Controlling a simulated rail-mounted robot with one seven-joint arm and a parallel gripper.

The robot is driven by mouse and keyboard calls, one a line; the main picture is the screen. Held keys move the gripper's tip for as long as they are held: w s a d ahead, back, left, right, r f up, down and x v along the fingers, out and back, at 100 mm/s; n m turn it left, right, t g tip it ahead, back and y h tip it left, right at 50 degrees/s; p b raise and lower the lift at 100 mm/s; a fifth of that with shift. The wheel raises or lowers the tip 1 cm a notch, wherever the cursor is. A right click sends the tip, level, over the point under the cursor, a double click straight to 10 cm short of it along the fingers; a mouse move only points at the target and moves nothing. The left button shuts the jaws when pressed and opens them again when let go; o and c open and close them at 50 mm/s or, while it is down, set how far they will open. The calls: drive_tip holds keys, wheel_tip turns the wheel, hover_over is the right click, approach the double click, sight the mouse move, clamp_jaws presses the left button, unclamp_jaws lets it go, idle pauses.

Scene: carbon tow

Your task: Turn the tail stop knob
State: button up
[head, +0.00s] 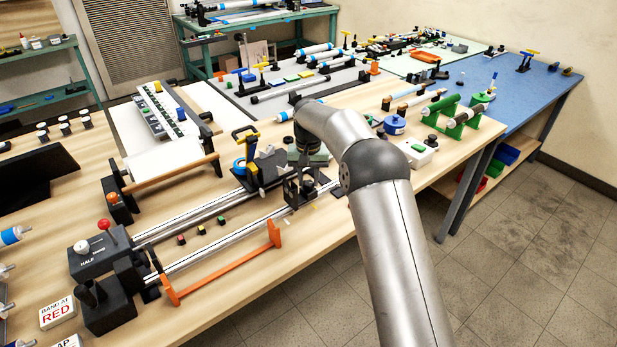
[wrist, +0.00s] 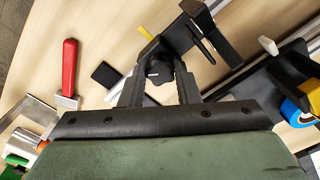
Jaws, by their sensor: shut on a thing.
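My gripper (wrist: 160,76) has its two dark fingers on either side of a black lobed knob (wrist: 158,72) in the wrist view, and is shut on it. The knob has a pale mark on its face and sits beside a black block (wrist: 190,32), which appears to be the tail stop. In the head view my gripper (head: 307,152) is low over the right end of the rails, at the dark tail stop assembly (head: 302,187). The knob itself cannot be made out in the head view.
Twin metal rails (head: 215,213) run left to a black box marked HALF (head: 98,254). A red-handled tool (wrist: 69,68) lies nearby.

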sight(308, 183)
drive_tip(key=m, duration=0.5)
drive_tip(key=shift+m+p, duration=0.3)
drive_tip(key=shift+m, duration=2.3)
drive_tip(key=o, duration=0.7)
drive_tip(key=shift+r, duration=0.1)
wheel_tip(308, 183, up, 17)
drive_tip(key=shift+r+p, duration=0.15)
drive_tip(key=shift+p, duration=0.2)
